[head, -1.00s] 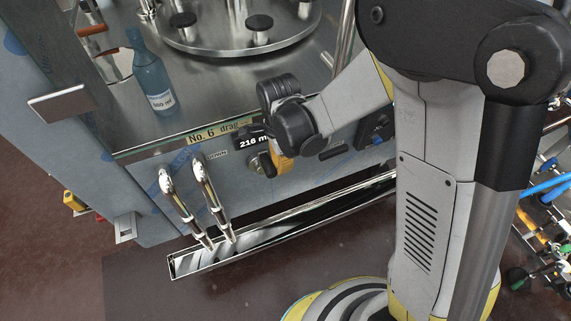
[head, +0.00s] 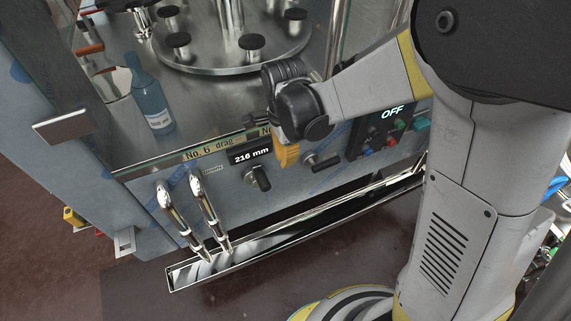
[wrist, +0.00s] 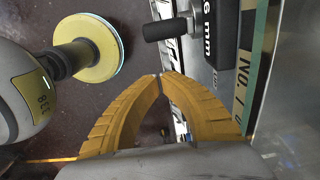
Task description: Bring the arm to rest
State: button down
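My gripper (head: 286,153) hangs in front of the filling machine's front panel, to the right of the 216 mm display (head: 250,155) and its black knob (head: 257,178). In the wrist view its two yellow fingers (wrist: 160,76) meet at the tips, with nothing seen between them. The knob (wrist: 165,30) and part of the display (wrist: 208,35) lie beyond the fingertips, apart from them. My arm is bent, with the forearm reaching left from the elbow to the wrist.
Two steel filling spouts (head: 205,208) stand over a metal trough (head: 285,245) at the panel's foot. A control box (head: 382,130) reading OFF is right of my gripper. A blue bottle (head: 152,97) and a round turntable (head: 235,52) are behind glass. Dark floor is open at the front left.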

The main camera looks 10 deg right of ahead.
jog(key=shift+a+r, duration=0.1)
jog(key=shift+r, duration=0.5)
jog(key=s+d+r+n+t, duration=0.7)
jog(key=s+d+r+n, duration=0.4)
jog(key=r+n, duration=0.3)
jog(key=shift+s+d+n, duration=0.35)
jog(key=shift+d+n, duration=0.05)
jog(key=shift+d, duration=0.4)
jog(key=shift+r, duration=0.1)
